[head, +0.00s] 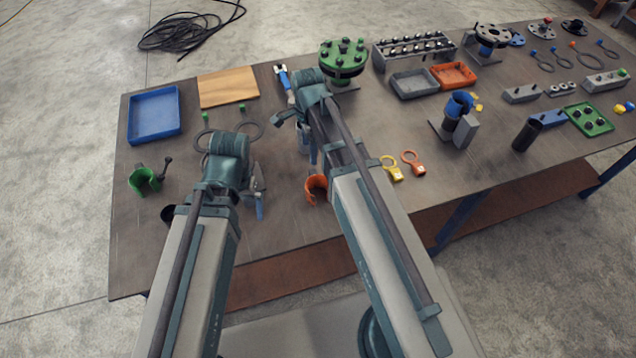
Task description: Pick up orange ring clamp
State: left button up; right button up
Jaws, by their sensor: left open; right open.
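An orange open ring clamp (315,188) lies on the workbench near its front edge, just left of my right forearm, which covers part of it. My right gripper (299,125) is above the bench, further back than the clamp and apart from it, open. My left gripper (229,150) is over the left part of the bench, left of and behind the clamp, open. Its fingers are mostly hidden by the wrist. A flat orange ring with a tag (412,163) lies to the right of my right forearm.
A green open clamp (141,181), a blue tray (155,115) and a wooden board (228,87) are at left. A trowel-like tool (259,203) lies between my arms. A yellow tagged ring (391,170) is right of my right forearm. A green flange (343,60) stands behind.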

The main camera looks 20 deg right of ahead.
aim_at(311, 173)
pick_arm(q)
notch_tip(311, 173, down, 8)
jog(key=b, duration=0.8)
jog(key=shift+f, duration=0.2)
pick_arm(e)
notch_tip(311, 173, down, 8)
jog(key=shift+f, duration=0.2)
pick_arm(q)
jog(key=shift+r, duration=0.1)
notch_tip(311, 173, down, 5)
jog(key=b, duration=0.5)
jog(key=shift+f, duration=0.2)
pick_arm(e)
jog(key=f, duration=0.5)
jog(key=shift+s+f, duration=0.1)
jog(key=shift+s, duration=0.1)
pick_arm(q)
jog(key=shift+r, duration=0.1)
pick_arm(e)
grip_shut()
